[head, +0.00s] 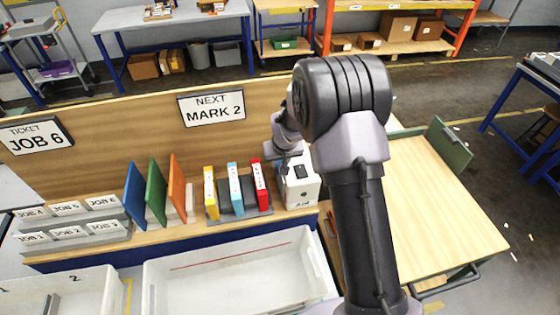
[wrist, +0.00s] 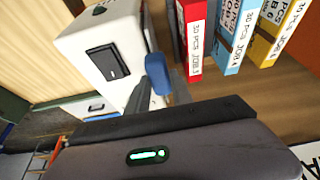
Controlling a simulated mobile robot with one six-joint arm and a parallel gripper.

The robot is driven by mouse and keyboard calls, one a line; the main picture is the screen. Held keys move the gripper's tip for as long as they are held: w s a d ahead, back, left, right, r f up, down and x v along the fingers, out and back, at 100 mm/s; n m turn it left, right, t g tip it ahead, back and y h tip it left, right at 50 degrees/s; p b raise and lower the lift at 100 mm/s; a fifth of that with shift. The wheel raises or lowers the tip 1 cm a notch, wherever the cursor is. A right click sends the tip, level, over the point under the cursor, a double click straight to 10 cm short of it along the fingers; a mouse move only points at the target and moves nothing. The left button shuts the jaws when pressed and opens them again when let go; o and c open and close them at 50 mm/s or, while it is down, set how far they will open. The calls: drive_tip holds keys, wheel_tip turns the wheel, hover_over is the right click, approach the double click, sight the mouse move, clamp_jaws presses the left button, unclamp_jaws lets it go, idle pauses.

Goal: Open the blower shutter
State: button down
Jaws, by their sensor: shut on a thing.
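The blower looks to be the white box (head: 303,187) on the wooden shelf, just left of my arm. It fills the upper left of the wrist view (wrist: 122,35), with a black rocker switch (wrist: 107,62) on one face. A blue handle (wrist: 156,70), which looks like the shutter's, stands at the box's side facing the binders. My gripper (head: 284,160) is at the box's left side and is shut on the blue handle. The fingers hide part of the handle, and I cannot make out the shutter plate or how far it stands open.
Red, blue and yellow binders (head: 235,187) stand close to the left of the box. Orange, green and blue panels (head: 155,192) stand farther left. A white tray (head: 235,268) lies in front. A wooden table (head: 440,205) is at right. A sign (head: 212,107) reads NEXT MARK 2.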

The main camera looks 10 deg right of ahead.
wheel_tip(320, 180, up, 10)
drive_tip(key=p, duration=0.2)
drive_tip(key=shift+r+p, duration=0.25)
drive_tip(key=shift+p, duration=0.05)
drive_tip(key=c, duration=1.1)
unclamp_jaws()
drive_tip(key=v, duration=1.7)
drive_tip(key=shift+s+r, duration=0.1)
drive_tip(key=shift+r, duration=0.15)
